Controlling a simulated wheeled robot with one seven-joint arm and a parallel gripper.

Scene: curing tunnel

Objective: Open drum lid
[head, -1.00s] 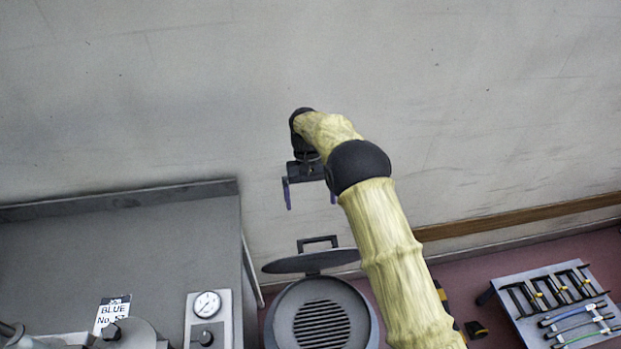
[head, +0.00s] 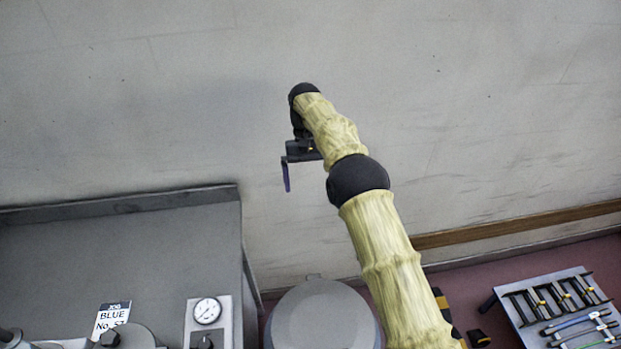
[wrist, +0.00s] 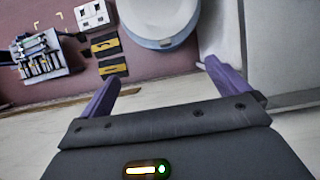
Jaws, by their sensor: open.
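The drum's round grey lid (head: 322,315) lies flat over the drum's mouth in the head view. A small handle (head: 313,277) shows at its far edge. The drum's inside is hidden. In the wrist view the drum (wrist: 160,22) is a pale round shape with a bluish rim, cut off by the top edge. My gripper (head: 302,170) is above and beyond the lid, in front of the wall, and touches nothing. Only one purple finger shows there; my arm hides the other. In the wrist view my gripper (wrist: 162,75) has its fingers wide apart with nothing between them.
A grey bench (head: 160,250) stands left of the drum, with a gauge box (head: 208,315) and a "BLUE" job card (head: 112,318) on it. A tool rack (head: 558,308) lies at the right on the reddish floor. The wall (head: 450,100) is behind my gripper.

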